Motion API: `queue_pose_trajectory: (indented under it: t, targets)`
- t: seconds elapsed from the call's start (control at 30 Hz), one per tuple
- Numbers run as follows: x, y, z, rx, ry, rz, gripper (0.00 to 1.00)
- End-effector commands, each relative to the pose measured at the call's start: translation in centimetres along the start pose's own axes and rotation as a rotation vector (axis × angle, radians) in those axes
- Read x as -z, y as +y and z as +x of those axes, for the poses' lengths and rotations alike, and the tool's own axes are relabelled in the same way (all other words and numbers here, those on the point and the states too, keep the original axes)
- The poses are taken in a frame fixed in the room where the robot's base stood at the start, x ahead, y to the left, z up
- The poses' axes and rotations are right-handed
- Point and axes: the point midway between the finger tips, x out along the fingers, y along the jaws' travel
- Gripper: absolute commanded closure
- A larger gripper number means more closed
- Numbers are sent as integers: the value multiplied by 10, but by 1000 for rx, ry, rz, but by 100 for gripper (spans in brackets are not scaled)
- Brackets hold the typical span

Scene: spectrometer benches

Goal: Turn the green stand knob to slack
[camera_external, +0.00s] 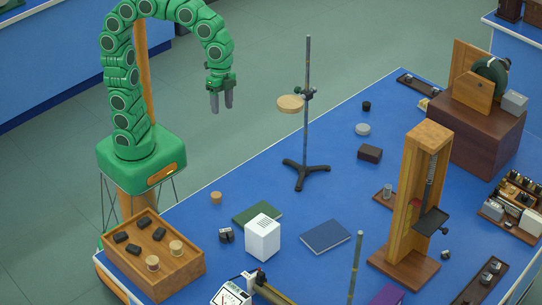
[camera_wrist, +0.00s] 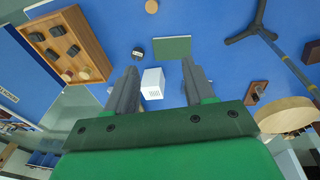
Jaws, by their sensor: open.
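The retort stand (camera_external: 306,135) has a thin grey rod on a black tripod foot and stands upright on the blue bench. A clamp partway up the rod carries a round wooden disc (camera_external: 290,103). A small dark green knob (camera_external: 297,91) shows at the clamp, just above the disc; its turn position is too small to tell. My gripper (camera_external: 222,108) is open and empty, pointing down, left of the disc and apart from it. In the wrist view my two fingers (camera_wrist: 158,80) are spread; the disc (camera_wrist: 286,114) and rod (camera_wrist: 290,62) are at the right.
A wooden tray (camera_external: 180,275) with black pieces and corks lies at the front left. A white box (camera_external: 263,240), green book (camera_external: 255,211) and blue book (camera_external: 325,237) lie mid-bench. A tall wooden column (camera_external: 408,205) stands right. The bench around the tripod is mostly clear.

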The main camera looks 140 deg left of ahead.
Motion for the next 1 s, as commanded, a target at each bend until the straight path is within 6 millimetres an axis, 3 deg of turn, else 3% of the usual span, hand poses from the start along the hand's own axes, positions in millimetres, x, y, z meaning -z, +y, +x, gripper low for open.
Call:
queue_pose_trajectory:
  t: [0.13, 0.27, 0.5, 0.7, 0.83, 1.0]
  targets:
    - [11, -16, -7, 1, 22, 2, 47]
    - [32, -52, -19, 2, 63, 6, 47]
    - [61, -145, -49, 28, 162, 14, 47]
    - [66, -222, -72, 65, 231, 11, 47]
    - [63, -254, -79, 83, 252, 10, 47]
    - [61, -270, -84, 95, 266, 10, 47]
